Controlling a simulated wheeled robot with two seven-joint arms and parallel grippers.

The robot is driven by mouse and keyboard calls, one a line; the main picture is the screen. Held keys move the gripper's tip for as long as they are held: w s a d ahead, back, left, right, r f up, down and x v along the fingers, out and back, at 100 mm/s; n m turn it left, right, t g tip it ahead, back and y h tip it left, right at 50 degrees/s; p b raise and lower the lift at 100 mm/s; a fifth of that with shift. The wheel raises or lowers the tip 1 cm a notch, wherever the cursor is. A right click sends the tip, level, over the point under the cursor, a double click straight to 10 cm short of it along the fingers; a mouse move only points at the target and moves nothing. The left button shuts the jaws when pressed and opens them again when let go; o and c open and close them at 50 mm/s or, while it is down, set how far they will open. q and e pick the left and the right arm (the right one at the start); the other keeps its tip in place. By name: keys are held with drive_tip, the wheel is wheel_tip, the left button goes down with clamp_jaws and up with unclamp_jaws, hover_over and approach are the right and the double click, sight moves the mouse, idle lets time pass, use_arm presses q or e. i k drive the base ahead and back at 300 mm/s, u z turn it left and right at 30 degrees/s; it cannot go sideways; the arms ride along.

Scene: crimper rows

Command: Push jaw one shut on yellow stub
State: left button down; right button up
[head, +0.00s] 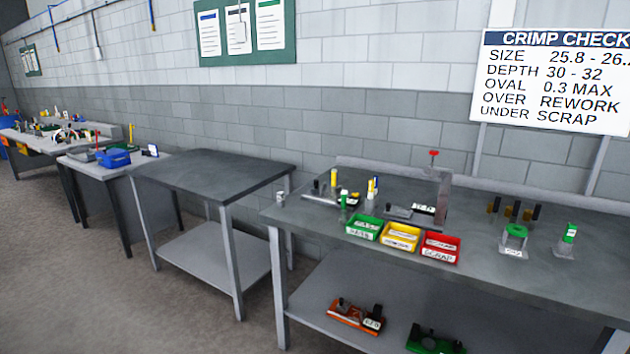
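Neither of my grippers is in the head view. On the right-hand grey bench (480,225), small upright pieces stand on a low fixture at the back left. A yellow stub (333,178) stands beside a black one (316,185). Another yellow piece (371,188), with white and dark parts, stands to the right, with a short yellow piece near its foot. A dark device with a white label (422,209) lies right of these. The pieces are too small to tell which is jaw one or whether any jaw is open or shut.
Green (363,228), yellow (400,237) and red (440,247) bins line the bench's front. A green-topped block (515,240) and several dark cylinders (514,210) stand right. The lower shelf holds an orange (356,316) and a green fixture (433,341). The middle table (215,172) is bare.

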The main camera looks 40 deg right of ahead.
sight(319, 191)
drive_tip(key=z, duration=0.45)
drive_tip(key=i, duration=0.7)
drive_tip(key=z, duration=1.4)
drive_tip(key=i, duration=0.55)
drive_tip(key=z, duration=0.5)
